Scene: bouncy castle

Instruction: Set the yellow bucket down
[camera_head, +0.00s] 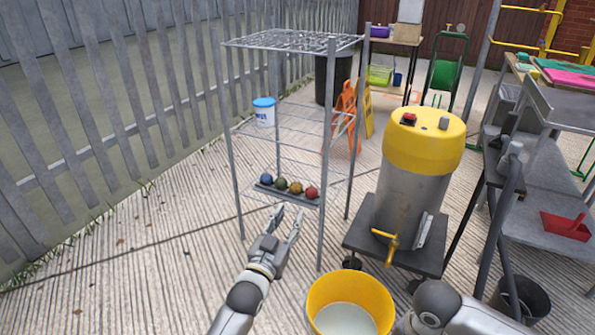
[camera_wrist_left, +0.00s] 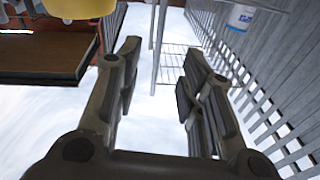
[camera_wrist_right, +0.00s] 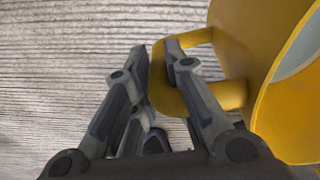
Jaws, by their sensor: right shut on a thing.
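The yellow bucket (camera_head: 350,287) is at the bottom centre of the head view, upright, with pale liquid inside. In the right wrist view the bucket (camera_wrist_right: 262,30) fills the right side, and my right gripper (camera_wrist_right: 158,52) is shut on its yellow side handle (camera_wrist_right: 232,94). Whether the bucket's base touches the ground is hidden. The right gripper is hidden in the head view; only my right arm shows. My left gripper (camera_head: 286,213) is open and empty in front of the wire rack; its spread fingers also show in the left wrist view (camera_wrist_left: 162,55).
The wire rack (camera_head: 326,215) holds coloured balls (camera_head: 281,184) and a white tub (camera_head: 264,116). A yellow-topped drum (camera_head: 405,190) with a tap stands on a dark stand (camera_head: 365,240) just behind the bucket. A dark bin (camera_head: 521,299) is at right. Paved ground (camera_head: 130,270) at left is clear.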

